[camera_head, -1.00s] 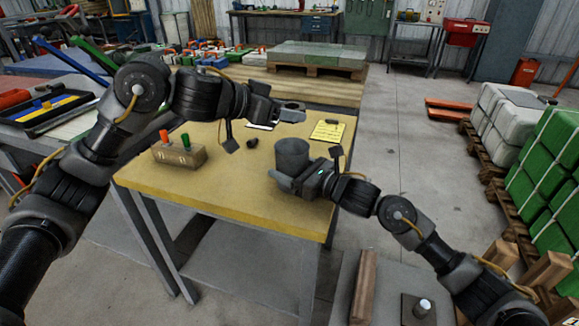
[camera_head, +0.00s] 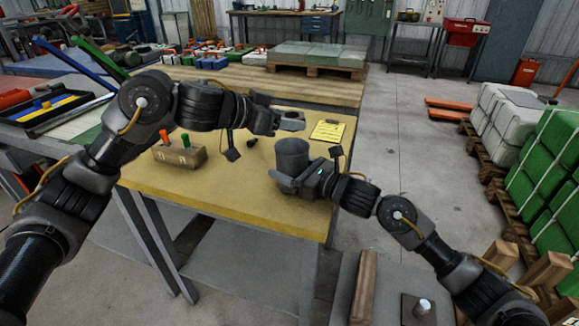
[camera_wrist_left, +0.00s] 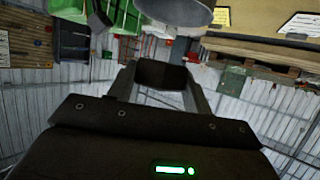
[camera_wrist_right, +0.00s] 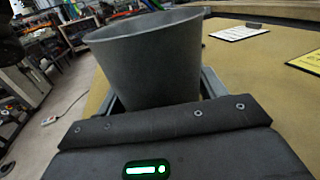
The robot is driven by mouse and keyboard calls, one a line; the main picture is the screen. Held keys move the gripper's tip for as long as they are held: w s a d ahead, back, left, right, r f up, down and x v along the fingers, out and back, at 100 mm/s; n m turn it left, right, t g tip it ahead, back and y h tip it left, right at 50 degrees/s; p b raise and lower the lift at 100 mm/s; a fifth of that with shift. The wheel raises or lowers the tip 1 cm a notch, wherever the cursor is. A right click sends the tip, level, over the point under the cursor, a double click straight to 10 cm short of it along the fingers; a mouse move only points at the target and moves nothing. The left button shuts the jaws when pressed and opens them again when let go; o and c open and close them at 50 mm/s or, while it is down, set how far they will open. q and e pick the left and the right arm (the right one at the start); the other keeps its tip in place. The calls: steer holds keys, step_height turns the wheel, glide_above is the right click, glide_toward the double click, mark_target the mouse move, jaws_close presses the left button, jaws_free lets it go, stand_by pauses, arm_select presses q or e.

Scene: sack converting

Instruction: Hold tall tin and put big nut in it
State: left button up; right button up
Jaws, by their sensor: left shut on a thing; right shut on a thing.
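The tall tin (camera_head: 291,158) is a grey open-topped can, upright at the table's right side. My right gripper (camera_head: 285,182) is shut on it low down; the tin fills the right wrist view (camera_wrist_right: 150,62). My left gripper (camera_head: 291,121) is above and behind the tin's rim in the head view, shut on a dark piece. In the left wrist view this piece (camera_wrist_left: 161,75), seemingly the big nut, sits between the fingers. The tin's rim (camera_wrist_left: 178,12) shows beyond it at the top. The tin's inside is hidden.
The yellow-topped table (camera_head: 230,192) has clear room at the front. A wooden block (camera_head: 180,156) with orange and green pegs stands at the left. A small dark object (camera_head: 252,142) lies left of the tin. A yellow sheet (camera_head: 328,131) lies behind it.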

mark_target(286, 142)
arm_select(q)
steer(key=shift+f, duration=2.85)
steer(key=o, duration=1)
steer(key=shift+c, duration=0.2)
steer(key=shift+o, duration=0.9)
steer(key=shift+f, duration=0.1)
steer(key=shift+o, duration=0.8)
steer(key=v, duration=1.2)
arm_select(e)
steer(key=o, duration=1)
arm_select(q)
steer(key=shift+s, duration=0.1)
arm_select(e)
steer(key=shift+o, duration=0.2)
